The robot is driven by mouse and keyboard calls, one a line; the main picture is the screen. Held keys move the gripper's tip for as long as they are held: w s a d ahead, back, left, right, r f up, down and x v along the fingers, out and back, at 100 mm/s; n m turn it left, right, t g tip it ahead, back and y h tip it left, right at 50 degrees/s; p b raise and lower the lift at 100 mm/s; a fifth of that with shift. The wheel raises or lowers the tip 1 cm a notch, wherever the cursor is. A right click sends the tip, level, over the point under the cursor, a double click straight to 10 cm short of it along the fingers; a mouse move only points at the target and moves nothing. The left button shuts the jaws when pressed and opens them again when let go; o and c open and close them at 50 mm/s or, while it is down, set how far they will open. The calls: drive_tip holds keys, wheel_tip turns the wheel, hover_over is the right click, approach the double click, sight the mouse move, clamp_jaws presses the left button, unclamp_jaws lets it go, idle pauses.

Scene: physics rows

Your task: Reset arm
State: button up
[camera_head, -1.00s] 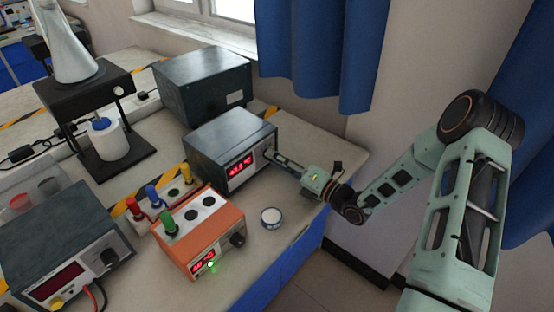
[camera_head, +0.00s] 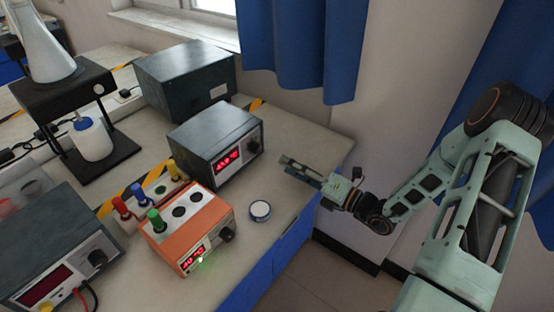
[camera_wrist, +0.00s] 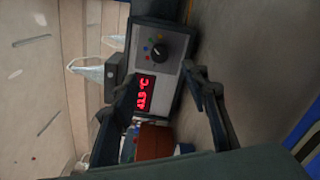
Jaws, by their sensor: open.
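My gripper (camera_head: 286,168) is open and empty in the head view, above the right end of the bench, to the right of a dark box with a red display (camera_head: 217,143) and apart from it. In the wrist view my gripper (camera_wrist: 165,95) has its two dark fingers spread. The display box (camera_wrist: 160,62) shows between and beyond them, turned sideways, with its knob and a reading that looks like 41.9 °C.
An orange box (camera_head: 190,227) with coloured plugs stands in front of the display box. A small round white-topped tin (camera_head: 260,210) sits near the bench edge. A dark box (camera_head: 187,80) stands behind. A wall and blue curtain (camera_head: 300,50) lie beyond the bench.

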drive_tip(key=shift+v, duration=0.9)
